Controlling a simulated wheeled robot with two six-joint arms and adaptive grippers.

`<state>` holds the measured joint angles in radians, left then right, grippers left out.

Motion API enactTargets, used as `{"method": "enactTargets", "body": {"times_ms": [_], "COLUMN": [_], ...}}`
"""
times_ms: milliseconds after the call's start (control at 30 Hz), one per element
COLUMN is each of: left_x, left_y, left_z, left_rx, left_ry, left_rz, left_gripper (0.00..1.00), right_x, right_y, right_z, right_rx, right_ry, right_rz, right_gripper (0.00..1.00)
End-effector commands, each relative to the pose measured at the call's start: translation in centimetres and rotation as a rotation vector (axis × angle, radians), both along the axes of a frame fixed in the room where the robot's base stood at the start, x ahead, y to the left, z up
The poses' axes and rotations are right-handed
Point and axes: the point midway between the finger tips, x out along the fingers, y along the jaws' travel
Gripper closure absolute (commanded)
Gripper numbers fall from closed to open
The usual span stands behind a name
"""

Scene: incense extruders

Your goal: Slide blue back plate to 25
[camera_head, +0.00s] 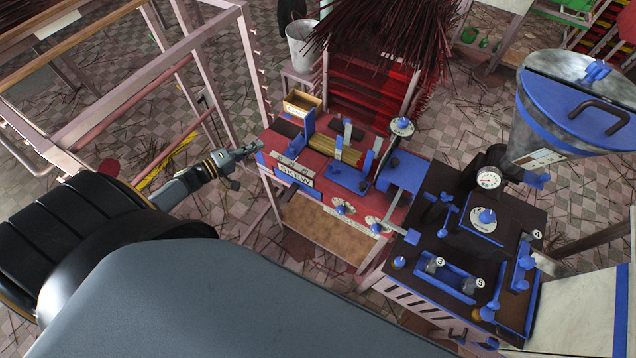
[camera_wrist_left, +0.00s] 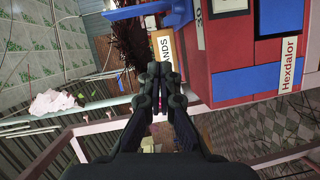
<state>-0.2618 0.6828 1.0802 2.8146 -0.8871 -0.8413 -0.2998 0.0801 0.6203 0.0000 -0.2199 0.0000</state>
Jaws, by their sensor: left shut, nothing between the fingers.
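In the head view, the red-topped machine (camera_head: 318,147) carries several blue plates. One is an upright blue plate (camera_head: 308,122) near the rear left, and another is a wider blue plate (camera_head: 347,180) at the front. I cannot tell for certain which is the back plate. My left gripper (camera_head: 252,151) is shut and empty beside the machine's left end. In the left wrist view, my left gripper (camera_wrist_left: 158,72) has its fingers together. A blue plate (camera_wrist_left: 145,11) lies beyond the fingertips, beside a scale strip (camera_wrist_left: 199,14) marked 30. The pointer reading is not legible.
A wooden box (camera_head: 302,103) stands at the machine's rear left corner. A dark machine with blue levers (camera_head: 487,216) and a blue-rimmed hopper (camera_head: 570,120) stands at the right. Incense sticks hang behind.

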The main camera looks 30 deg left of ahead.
Motion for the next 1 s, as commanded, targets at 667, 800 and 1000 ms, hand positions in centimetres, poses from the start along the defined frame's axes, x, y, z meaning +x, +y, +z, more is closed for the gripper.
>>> {"method": "enactTargets", "body": {"times_ms": [667,800,1000], "left_x": [-4.2,-5.6,-8.0], "left_y": [-15.6,-18.6,-22.7], "left_z": [-0.9,-1.1,-1.3], "left_rx": [0.100,0.139,0.215], "left_ry": [0.008,0.012,0.024], "left_rz": [-0.469,-0.570,-0.721], "left_gripper": [1.00,1.00,1.00], "right_x": [0.0,0.0,0.0], "right_y": [0.0,0.0,0.0], "right_z": [-0.5,-0.5,-0.5], "right_rx": [0.000,0.000,0.000], "right_ry": [0.001,0.001,0.001], "right_rz": [0.000,0.000,0.000], "right_gripper": [0.60,0.60,0.60]}}
